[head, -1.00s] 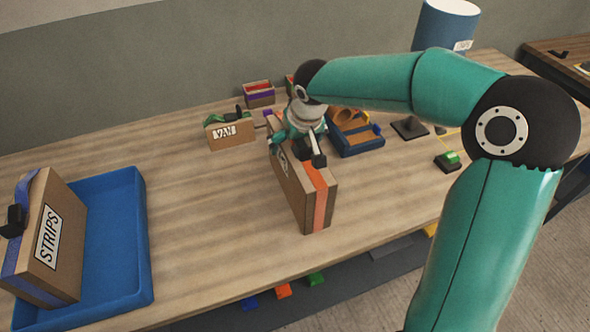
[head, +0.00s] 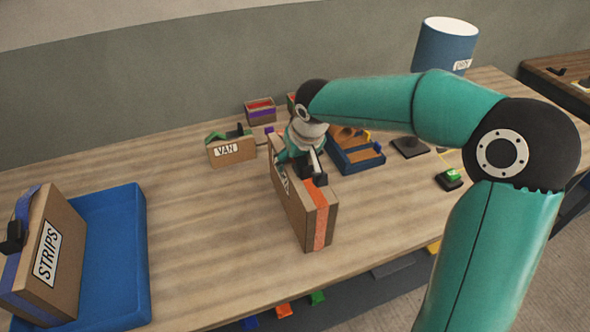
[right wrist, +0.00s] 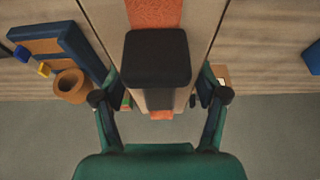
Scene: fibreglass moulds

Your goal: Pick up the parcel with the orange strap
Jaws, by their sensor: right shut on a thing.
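The parcel with the orange strap (head: 286,206) is a tall brown box standing upright in the middle of the workbench, with a white label on its left face, partly hidden. Its orange strap (head: 320,225) runs down the near end. My right gripper (head: 303,168) is at the top of this parcel and shut on it. In the right wrist view, the parcel's black handle (right wrist: 157,58) lies between the fingers, with orange strap (right wrist: 154,12) at either end of it. No clear gap shows under the parcel. My left gripper is not in view.
A STRIPS parcel (head: 65,282) with a purple strap stands at the blue tray (head: 128,215) on the left. A VAN parcel (head: 245,157) is close behind. A blue box (head: 368,165) and a green button (head: 449,177) are to the right. The bench between tray and parcel is clear.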

